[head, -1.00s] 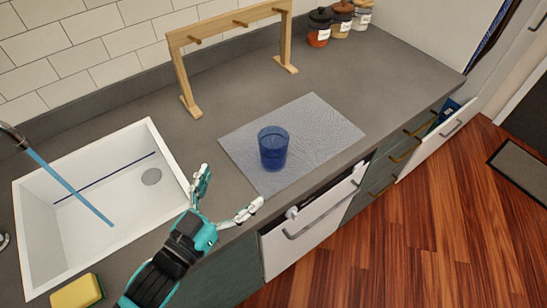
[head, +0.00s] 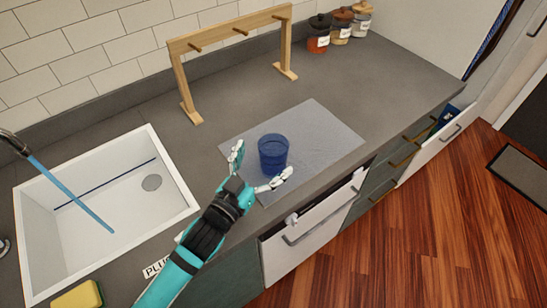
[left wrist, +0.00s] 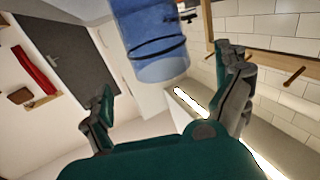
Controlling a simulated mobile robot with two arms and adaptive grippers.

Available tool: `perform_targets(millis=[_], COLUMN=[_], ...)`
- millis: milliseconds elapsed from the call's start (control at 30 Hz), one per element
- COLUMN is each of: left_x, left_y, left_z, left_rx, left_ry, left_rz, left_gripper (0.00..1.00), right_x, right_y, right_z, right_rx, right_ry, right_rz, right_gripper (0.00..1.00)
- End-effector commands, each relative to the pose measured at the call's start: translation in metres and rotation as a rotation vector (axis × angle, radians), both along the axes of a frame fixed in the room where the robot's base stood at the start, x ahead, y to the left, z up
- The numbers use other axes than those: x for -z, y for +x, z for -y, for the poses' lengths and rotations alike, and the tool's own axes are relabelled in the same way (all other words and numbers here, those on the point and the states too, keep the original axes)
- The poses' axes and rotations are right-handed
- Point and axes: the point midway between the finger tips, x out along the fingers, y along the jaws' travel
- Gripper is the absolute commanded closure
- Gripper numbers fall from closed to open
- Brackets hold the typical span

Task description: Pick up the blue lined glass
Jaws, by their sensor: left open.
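The blue lined glass (head: 273,153) stands upright on a grey mat (head: 318,124) on the counter. In the left wrist view the glass (left wrist: 155,42) is ahead of the fingers, near the top of the picture. My left gripper (head: 256,167) is open, with one finger at the left of the glass and the other at its lower right. The glass is partly between the fingertips; I cannot tell whether they touch it. My right gripper is not in view.
A white sink (head: 105,205) with a tap is at the left. A yellow sponge (head: 78,297) lies at the front left. A wooden rack (head: 232,32) stands behind the mat. Several jars (head: 340,24) stand at the back right. White drawers (head: 310,226) are below the counter.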

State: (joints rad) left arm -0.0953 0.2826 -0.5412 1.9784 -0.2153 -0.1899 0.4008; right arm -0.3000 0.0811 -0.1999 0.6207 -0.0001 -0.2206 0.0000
Motion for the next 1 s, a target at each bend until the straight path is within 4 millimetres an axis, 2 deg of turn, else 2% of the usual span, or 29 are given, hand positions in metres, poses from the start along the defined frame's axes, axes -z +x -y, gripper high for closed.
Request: perform_targets(millis=[233, 400, 667, 1000], left_x=[-0.008, -0.004, -0.003, -0.003], left_y=[0.028, 0.044, 0.046, 0.046], left_z=[0.014, 0.024, 0.025, 0.025], left_rx=[0.000, 0.000, 0.000, 0.000], left_ry=[-0.002, -0.002, -0.002, -0.001], left_rz=[0.002, 0.000, 0.000, 0.000], left_gripper=[0.00, 0.00, 0.00, 0.43], right_x=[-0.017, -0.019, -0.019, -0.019], right_y=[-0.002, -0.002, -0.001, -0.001], right_z=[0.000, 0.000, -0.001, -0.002], right_rx=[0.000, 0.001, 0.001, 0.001], right_ry=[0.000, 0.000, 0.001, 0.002], right_rz=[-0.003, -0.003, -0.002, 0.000], right_gripper=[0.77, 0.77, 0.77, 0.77])
